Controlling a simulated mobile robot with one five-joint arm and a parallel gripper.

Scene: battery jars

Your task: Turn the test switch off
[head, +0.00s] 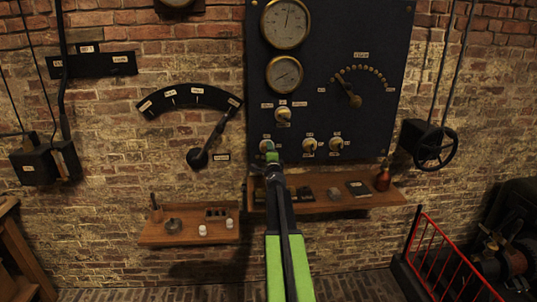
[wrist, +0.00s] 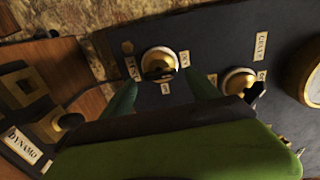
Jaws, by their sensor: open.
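In the wrist view a round brass switch (wrist: 160,60) with a dark lever sits on the dark panel. Small white labels stand around it; one at its left seems to read TEST, but the print is too small to be sure. The switch also shows at the panel's lower left in the head view (head: 267,145), partly hidden by my gripper. My gripper (wrist: 161,80) is open and empty, with one dark green finger on either side of the switch's lower part. In the head view my gripper (head: 271,156) is just below the switch. I cannot tell whether the fingers touch it.
A second brass switch (wrist: 238,82) is close at the right in the wrist view. More switches (head: 309,145), gauges (head: 285,23) and a dial (head: 354,100) share the panel (head: 330,60). A wooden shelf (head: 335,203) with small objects juts out below.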

